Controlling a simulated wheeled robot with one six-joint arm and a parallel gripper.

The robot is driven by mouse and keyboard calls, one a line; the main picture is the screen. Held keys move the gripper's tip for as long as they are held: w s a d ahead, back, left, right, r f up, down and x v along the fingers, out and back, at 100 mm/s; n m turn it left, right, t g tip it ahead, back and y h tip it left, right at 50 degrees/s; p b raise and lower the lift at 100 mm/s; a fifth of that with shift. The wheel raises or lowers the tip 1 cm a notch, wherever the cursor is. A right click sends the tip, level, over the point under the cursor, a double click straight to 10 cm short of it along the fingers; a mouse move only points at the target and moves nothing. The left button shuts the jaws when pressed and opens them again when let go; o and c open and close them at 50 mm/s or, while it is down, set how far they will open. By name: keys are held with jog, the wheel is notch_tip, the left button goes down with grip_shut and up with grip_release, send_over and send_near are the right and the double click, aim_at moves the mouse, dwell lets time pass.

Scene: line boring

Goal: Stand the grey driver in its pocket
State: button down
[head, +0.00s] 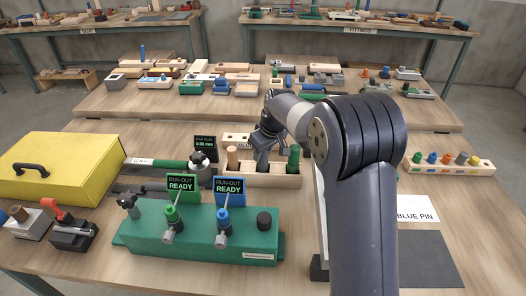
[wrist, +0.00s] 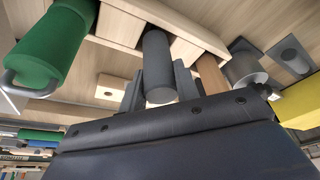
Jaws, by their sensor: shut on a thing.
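A light wooden rack (head: 258,179) stands behind the green fixture in the head view, with a wood-coloured driver (head: 232,157) at its left and a green driver (head: 293,160) at its right. My gripper (head: 263,158) is over the middle of the rack. In the wrist view the grey driver (wrist: 158,68) is a plain cylinder between my dark fingers, which are shut on it. It lies between the green driver (wrist: 47,50) and the wood-coloured one (wrist: 209,77). The rack (wrist: 125,25) also shows there. The driver's lower end is hidden, so I cannot tell how deep it sits.
The green fixture (head: 195,236) with two READY displays stands in front of the rack. A yellow case (head: 62,165) is at left. A block of coloured pins (head: 448,163) and a BLUE PIN card (head: 416,208) are at right. Crowded benches stand behind.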

jog(key=shift+f+b, duration=0.35)
jog(key=shift+f, duration=0.35)
grip_release()
dwell(0.5)
jog(key=shift+r, duration=0.15)
jog(key=p+v, duration=0.5)
jog(key=v, duration=0.4)
dwell(1.2)
jog(key=shift+f, duration=0.25)
jog(key=shift+b+x, duration=1.65)
jog(key=shift+x, duration=1.15)
jog(key=shift+r, duration=0.1)
jog(key=shift+r, duration=0.1)
